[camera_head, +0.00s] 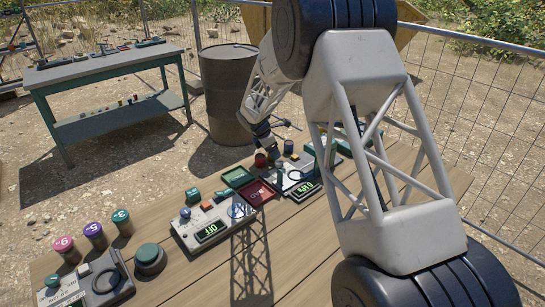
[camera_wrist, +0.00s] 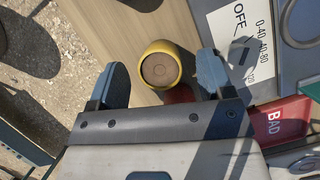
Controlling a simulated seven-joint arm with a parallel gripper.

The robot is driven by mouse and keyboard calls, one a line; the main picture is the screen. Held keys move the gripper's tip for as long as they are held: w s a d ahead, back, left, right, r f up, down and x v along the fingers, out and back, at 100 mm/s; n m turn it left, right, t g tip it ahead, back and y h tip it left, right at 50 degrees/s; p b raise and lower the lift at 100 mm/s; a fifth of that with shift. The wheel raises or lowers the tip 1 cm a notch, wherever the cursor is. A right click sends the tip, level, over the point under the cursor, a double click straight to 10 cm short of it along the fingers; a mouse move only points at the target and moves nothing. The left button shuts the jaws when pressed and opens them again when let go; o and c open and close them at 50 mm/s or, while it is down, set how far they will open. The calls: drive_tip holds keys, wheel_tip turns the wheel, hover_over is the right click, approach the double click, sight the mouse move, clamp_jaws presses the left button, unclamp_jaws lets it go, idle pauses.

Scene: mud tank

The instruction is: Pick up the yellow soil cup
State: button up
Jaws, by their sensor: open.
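The yellow soil cup (camera_wrist: 160,65) stands on the wooden table in the wrist view, seen from above, with brown soil inside its round rim. My gripper (camera_wrist: 161,62) is open, with one blue-grey finger on each side of the cup in the picture. Gaps show between the fingers and the cup, so it is not gripped. In the head view my gripper (camera_head: 263,137) hangs over the far part of the table. I cannot make out the yellow cup in that view.
A red cup (camera_wrist: 180,95) is partly hidden by my gripper. A red BAD tray (camera_wrist: 275,122) and a device (camera_wrist: 243,30) are at the right. In the head view, pink (camera_head: 67,248), purple (camera_head: 95,235) and teal (camera_head: 121,222) cups stand at the left. A barrel (camera_head: 228,90) stands behind.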

drive_tip(key=shift+w+d+f, duration=0.15)
drive_tip(key=shift+d+f, duration=0.1)
drive_tip(key=shift+f, duration=0.4)
drive_tip(key=shift+c, duration=0.2)
drive_tip(key=c, duration=1)
drive_tip(key=shift+r, duration=0.15)
wheel_tip(320, 180, up, 10)
idle(0.5)
drive_tip(key=s+d, duration=0.9)
drive_tip(key=s, duration=0.2)
drive_tip(key=shift+s+d+f, duration=0.2)
drive_tip(key=shift+s+f, duration=0.1)
drive_tip(key=shift+s, duration=0.1)
